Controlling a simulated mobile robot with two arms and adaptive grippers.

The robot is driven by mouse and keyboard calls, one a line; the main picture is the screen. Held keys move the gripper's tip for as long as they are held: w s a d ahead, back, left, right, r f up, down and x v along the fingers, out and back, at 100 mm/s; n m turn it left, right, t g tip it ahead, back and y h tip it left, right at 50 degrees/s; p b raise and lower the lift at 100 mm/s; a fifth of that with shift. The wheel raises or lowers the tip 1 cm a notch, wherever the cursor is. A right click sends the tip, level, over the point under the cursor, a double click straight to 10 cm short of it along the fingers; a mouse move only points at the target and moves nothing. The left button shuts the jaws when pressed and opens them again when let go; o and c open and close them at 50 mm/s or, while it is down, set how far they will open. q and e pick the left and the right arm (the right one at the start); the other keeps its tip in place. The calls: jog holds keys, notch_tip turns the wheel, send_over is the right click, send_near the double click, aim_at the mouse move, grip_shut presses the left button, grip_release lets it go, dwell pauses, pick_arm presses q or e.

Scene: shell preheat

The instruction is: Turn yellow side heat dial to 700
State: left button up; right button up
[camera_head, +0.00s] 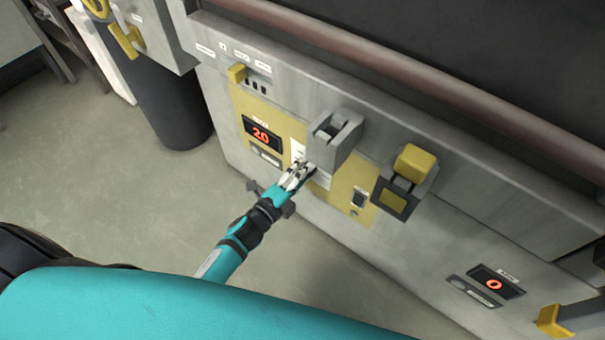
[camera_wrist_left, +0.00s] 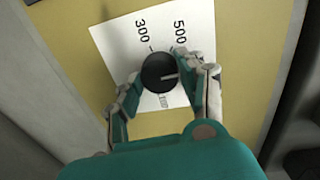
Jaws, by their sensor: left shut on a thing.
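The heat dial (camera_wrist_left: 157,75) is a round black knob on a white label (camera_wrist_left: 120,45) on the yellow panel (camera_wrist_left: 85,75). Its white line points to the right in the left wrist view. The numbers 300 and 500 can be read on the label; small print below the knob is partly hidden. My left gripper (camera_wrist_left: 164,88) is shut on the dial, with one finger on each side of it. In the head view, the left gripper (camera_head: 298,174) is at the white label and hides the dial. My right gripper is not in view.
A red display (camera_head: 262,134) on the yellow panel reads 20. A grey bracket (camera_head: 336,138) juts out just above the gripper, and a yellow block (camera_head: 415,163) stands to its right. Another display (camera_head: 496,283) at lower right reads 0. Open floor lies left of the machine.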

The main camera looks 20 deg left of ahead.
pick_arm(q)
jog(key=shift+f, duration=0.1)
dwell(0.4)
jog(key=o, duration=1.2)
jog(key=shift+c, duration=0.2)
jog(key=shift+s, duration=0.1)
jog(key=v, duration=1.2)
jog(key=s+a+f+n+g+y+p, duration=0.1)
jog(key=s+a+f+n+g+y, duration=0.25)
jog(key=f, duration=0.75)
jog(key=s+f+n+g+y+p, duration=0.1)
jog(key=s+f+n+g, duration=0.35)
jog(key=f, duration=0.75)
jog(key=s+f+n+g+p, duration=0.1)
jog(key=s+f+n+g, duration=0.2)
jog(key=s, duration=0.8)
jog(key=s+a+f+n+g+y, duration=0.1)
jog(key=s+f+n+g, duration=0.3)
jog(key=s+f+n, duration=0.4)
jog(key=s+f, duration=0.2)
jog(key=s, duration=0.2)
jog(key=shift+s+p, duration=0.3)
jog(key=shift+p, duration=0.1)
